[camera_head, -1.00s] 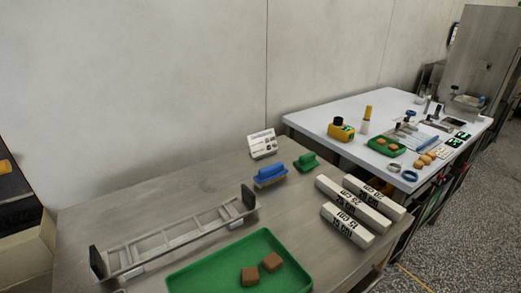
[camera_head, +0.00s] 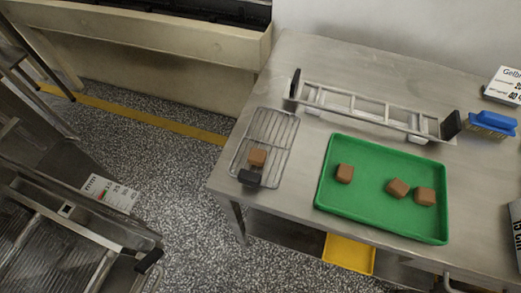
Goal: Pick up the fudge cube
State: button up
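Brown fudge cubes show in the head view. On the green tray (camera_head: 380,221), one cube (camera_head: 345,173) sits alone at the left. Two more cubes, one (camera_head: 398,187) and another (camera_head: 425,196), sit close together at the right. A further brown cube (camera_head: 257,157) rests on a wire rack (camera_head: 271,130) at the left of the steel table, beside a small black block (camera_head: 249,178). I cannot tell which cube is meant. My gripper is not in view.
A metal ladder-like frame (camera_head: 370,116) with black ends stands behind the tray. A blue-handled brush (camera_head: 492,122) and a white sign (camera_head: 504,84) are at the right. Left of the steel table (camera_head: 300,215) is speckled floor (camera_head: 180,165) and other metal equipment (camera_head: 60,240).

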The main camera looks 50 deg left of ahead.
aim_at(256, 157)
jog(key=i+l, duration=0.15)
jog(key=l, duration=0.25)
jog(key=i+l, duration=0.15)
jog(key=l, duration=0.2)
jog(key=l+u, duration=0.1)
jog(key=u, duration=0.35)
jog(key=l+u, duration=0.2)
jog(key=u, duration=0.25)
jog(key=l+u, duration=0.15)
jog(key=u, duration=0.3)
jog(key=i, duration=0.05)
